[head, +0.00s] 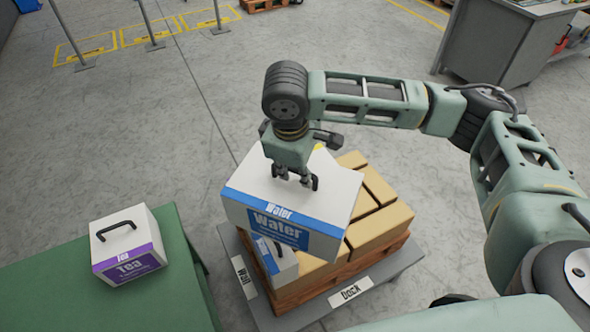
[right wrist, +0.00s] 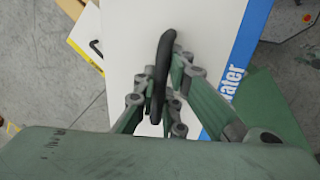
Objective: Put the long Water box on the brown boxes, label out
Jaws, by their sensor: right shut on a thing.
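The long white Water box (head: 297,205) has a blue band and a blue Water label on the side facing the head camera. My right gripper (head: 296,180) is shut on its black handle, and the right wrist view shows the fingers (right wrist: 160,95) around the handle (right wrist: 162,70). The box appears held above the brown boxes (head: 380,228), covering part of them; the gap below it is hard to judge. A smaller white box with a blue band (head: 275,258) stands below it at the left of the stack. My left gripper is not in view.
The brown boxes rest on a pallet (head: 330,283) on a grey platform (head: 385,277) marked Wall and Dock. A white Tea box (head: 127,245) stands on a green table (head: 180,290) at left. A yellow-banded white box (right wrist: 88,38) shows partly in the right wrist view.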

